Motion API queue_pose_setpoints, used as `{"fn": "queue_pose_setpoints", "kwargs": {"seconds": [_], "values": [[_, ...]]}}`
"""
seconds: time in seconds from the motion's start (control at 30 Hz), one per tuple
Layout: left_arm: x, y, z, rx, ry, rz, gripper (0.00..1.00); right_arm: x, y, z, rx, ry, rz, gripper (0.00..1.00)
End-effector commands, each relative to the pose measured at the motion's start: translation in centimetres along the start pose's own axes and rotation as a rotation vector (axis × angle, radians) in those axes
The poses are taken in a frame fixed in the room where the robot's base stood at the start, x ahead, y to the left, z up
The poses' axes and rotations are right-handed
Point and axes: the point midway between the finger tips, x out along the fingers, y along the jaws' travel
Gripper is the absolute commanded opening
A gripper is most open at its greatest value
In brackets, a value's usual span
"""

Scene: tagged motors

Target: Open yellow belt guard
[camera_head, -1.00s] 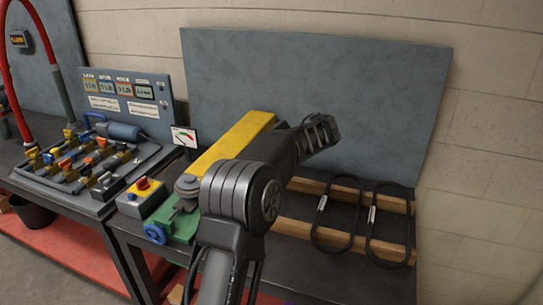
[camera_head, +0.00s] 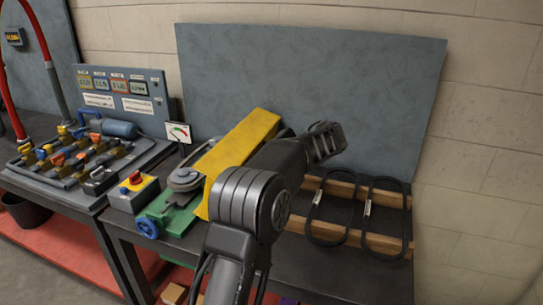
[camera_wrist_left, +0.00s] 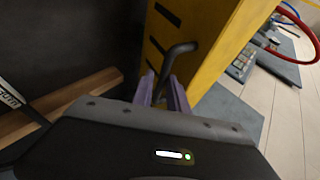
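The yellow belt guard (camera_head: 238,150) sits on the dark bench, tilted beside a grey pulley (camera_head: 185,178) on a green base (camera_head: 172,212). In the left wrist view, the guard's slotted yellow face (camera_wrist_left: 205,50) fills the upper middle, with a bent black handle (camera_wrist_left: 178,50) in front. My left gripper (camera_wrist_left: 163,92) has its fingers around the handle's lower end and appears shut on it. In the head view my left arm covers the guard's right side, and the fingertips are hidden. My right gripper is not in view.
Wooden bars (camera_head: 330,186) with two black belts (camera_head: 385,218) lie right of the guard. A grey panel (camera_head: 340,80) rises behind. A valve board (camera_head: 75,160) is farther left.

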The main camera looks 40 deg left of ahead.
Motion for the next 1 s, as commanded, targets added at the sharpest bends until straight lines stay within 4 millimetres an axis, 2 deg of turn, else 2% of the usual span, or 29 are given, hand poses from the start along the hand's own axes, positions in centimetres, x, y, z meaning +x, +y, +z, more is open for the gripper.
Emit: {"fn": "queue_pose_setpoints", "kwargs": {"seconds": [0.03,0.23,0.57,0.73,1.0], "values": [[0.3,0.8,0.3,0.009,-0.009,0.008,0.17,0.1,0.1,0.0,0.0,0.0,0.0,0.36],[0.2,0.6,0.1,0.007,-0.003,0.007,0.33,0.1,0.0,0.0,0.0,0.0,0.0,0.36],[-0.3,0.3,-0.1,0.004,0.003,0.005,0.33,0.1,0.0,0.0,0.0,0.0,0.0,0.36],[-2.1,0.4,-0.1,0.004,0.005,0.005,0.33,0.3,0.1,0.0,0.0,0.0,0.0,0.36],[-6.5,0.5,0.0,0.006,0.003,0.006,0.33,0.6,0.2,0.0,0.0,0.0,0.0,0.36]]}}
